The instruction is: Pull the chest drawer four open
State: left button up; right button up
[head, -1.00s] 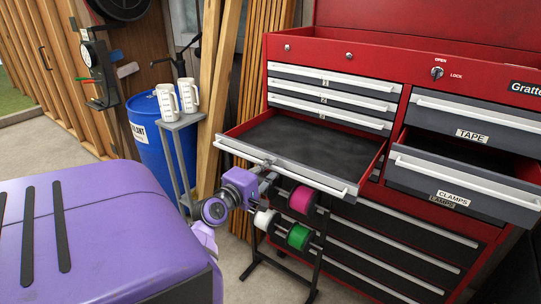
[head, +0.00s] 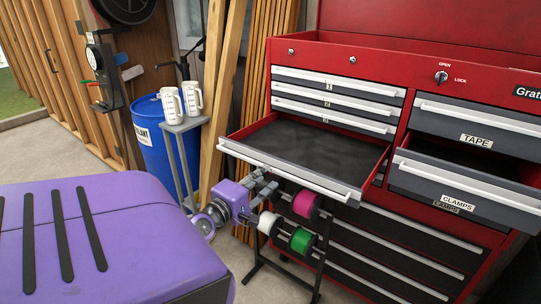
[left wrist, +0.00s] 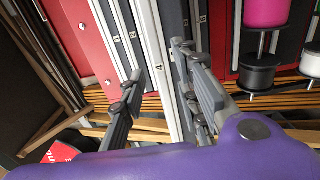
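Chest drawer four (head: 315,150), the one below the drawers labelled 1, 2 and 3, stands pulled well out of the red chest, with its dark, empty inside showing. Its pale handle rail (head: 310,181) runs along the front edge. My left gripper (head: 266,182) is just below and in front of that rail, empty. In the left wrist view the two fingers of my left gripper (left wrist: 160,76) are apart, with a pale rail and drawer front between and beyond them; contact cannot be told. My right gripper does not show.
A rack with pink, white and green spools (head: 301,239) stands close below the drawer. The TAPE drawer (head: 450,118) and CLAMPS drawer (head: 420,178) are at right, the latter open. A stand with two white jugs (head: 183,124) and a blue barrel (head: 150,150) are at left.

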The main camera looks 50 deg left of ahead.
pick_arm(q)
jog(key=v, duration=0.7)
dwell(0.5)
